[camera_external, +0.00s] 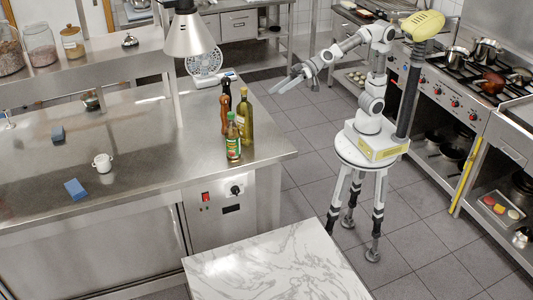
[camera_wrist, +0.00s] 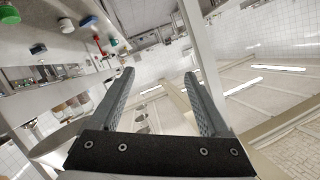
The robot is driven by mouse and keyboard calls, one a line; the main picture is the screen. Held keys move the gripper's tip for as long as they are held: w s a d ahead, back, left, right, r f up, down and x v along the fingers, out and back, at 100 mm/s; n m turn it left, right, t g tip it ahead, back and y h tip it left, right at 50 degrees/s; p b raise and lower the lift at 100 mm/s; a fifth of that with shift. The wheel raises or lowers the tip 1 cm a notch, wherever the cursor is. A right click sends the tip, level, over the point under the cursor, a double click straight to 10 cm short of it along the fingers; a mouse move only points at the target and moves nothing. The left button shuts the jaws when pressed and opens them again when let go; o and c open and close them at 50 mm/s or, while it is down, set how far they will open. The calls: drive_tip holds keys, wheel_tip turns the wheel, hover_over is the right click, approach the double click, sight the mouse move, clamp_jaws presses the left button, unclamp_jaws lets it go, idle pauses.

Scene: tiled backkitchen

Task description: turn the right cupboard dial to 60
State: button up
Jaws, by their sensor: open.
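The dial (camera_external: 236,190) is a dark knob on the steel panel at the right end of the counter's front in the external view. A red switch (camera_external: 206,197) is to its left and a small dark display (camera_external: 231,209) is below it. The dial's reading is too small to make out. My gripper (camera_external: 279,86) is raised beyond the counter's right end, well above and apart from the dial. In the wrist view my gripper (camera_wrist: 159,73) has its two fingers spread with nothing between them. I cannot make out the dial in the wrist view.
A marble-topped table (camera_external: 275,270) stands in front of the panel. A stove (camera_external: 460,95) is at right. Tiled floor (camera_external: 300,125) lies between.

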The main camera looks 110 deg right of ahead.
drive_tip(key=w+d+f+m+t+h+b, duration=0.1)
drive_tip(key=w+m+t+h, duration=0.3)
drive_tip(key=w, duration=0.7)
drive_tip(key=m+g+h+b, duration=0.2)
drive_tip(key=m+g+h, duration=0.4)
drive_tip(key=m+g, duration=0.4)
hover_over(237, 189)
drive_tip(key=w+a, duration=0.3)
drive_tip(key=a, duration=0.2)
wheel_tip(237, 189, down, 22)
drive_tip(key=s+a+f+m+g+y+b, duration=0.1)
drive_tip(key=s+f+g, duration=0.2)
drive_tip(key=f, duration=0.5)
drive_tip(key=s+a+f+m+g+y+b, duration=0.1)
drive_tip(key=s+f+m+g, duration=0.2)
drive_tip(key=f, duration=0.6)
drive_tip(key=shift+n+g, duration=0.3)
drive_tip(key=shift+n, duration=0.4)
drive_tip(key=b+x, duration=0.1)
drive_tip(key=x, duration=0.4)
drive_tip(key=b+x, duration=0.1)
drive_tip(key=x, duration=0.5)
drive_tip(key=b+x, duration=0.1)
drive_tip(key=x, duration=0.5)
drive_tip(key=shift+w+d+r, duration=0.15)
drive_tip(key=shift+w+d, duration=0.1)
drive_tip(key=shift+d, duration=0.2)
clamp_jaws()
